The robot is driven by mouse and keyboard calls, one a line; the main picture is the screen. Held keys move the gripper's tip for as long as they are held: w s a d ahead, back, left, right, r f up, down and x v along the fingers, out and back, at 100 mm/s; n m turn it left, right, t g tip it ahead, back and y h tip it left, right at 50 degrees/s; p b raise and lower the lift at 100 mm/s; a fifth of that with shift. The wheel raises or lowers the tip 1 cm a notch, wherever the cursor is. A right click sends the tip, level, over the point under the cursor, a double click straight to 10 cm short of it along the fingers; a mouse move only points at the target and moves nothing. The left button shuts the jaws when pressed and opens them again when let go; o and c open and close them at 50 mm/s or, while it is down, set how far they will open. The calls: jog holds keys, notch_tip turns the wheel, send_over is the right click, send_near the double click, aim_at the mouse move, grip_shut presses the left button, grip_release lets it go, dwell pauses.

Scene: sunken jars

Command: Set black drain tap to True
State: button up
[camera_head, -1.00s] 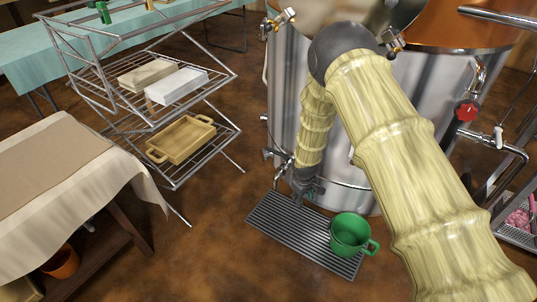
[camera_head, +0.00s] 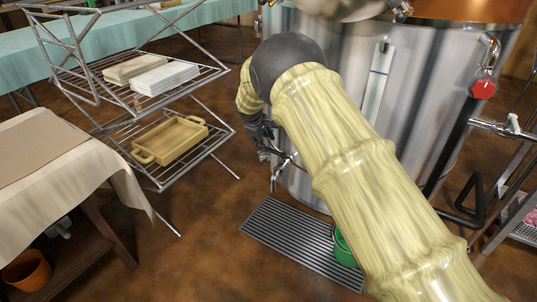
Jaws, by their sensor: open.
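The drain tap (camera_head: 277,172) sticks out from the lower left of the large steel vessel (camera_head: 310,60), its metal spout pointing down above the floor grate. Its black handle is hard to tell apart from my dark gripper at this size. My gripper (camera_head: 272,148) is open at the vessel's left side, pointing down close above the tap. I cannot tell whether its fingers touch the tap. My pale yellow arm crosses in front of the vessel and hides much of its front.
A grey slatted grate (camera_head: 290,238) lies on the floor below the tap. A green mug (camera_head: 342,250) on it is mostly hidden by my arm. A red-handled valve (camera_head: 483,90) is at the vessel's right.

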aim_at(269, 149)
jog(key=shift+b+x, duration=1.95)
jog(key=shift+x, duration=1.9)
jog(key=shift+s, duration=0.1)
grip_shut()
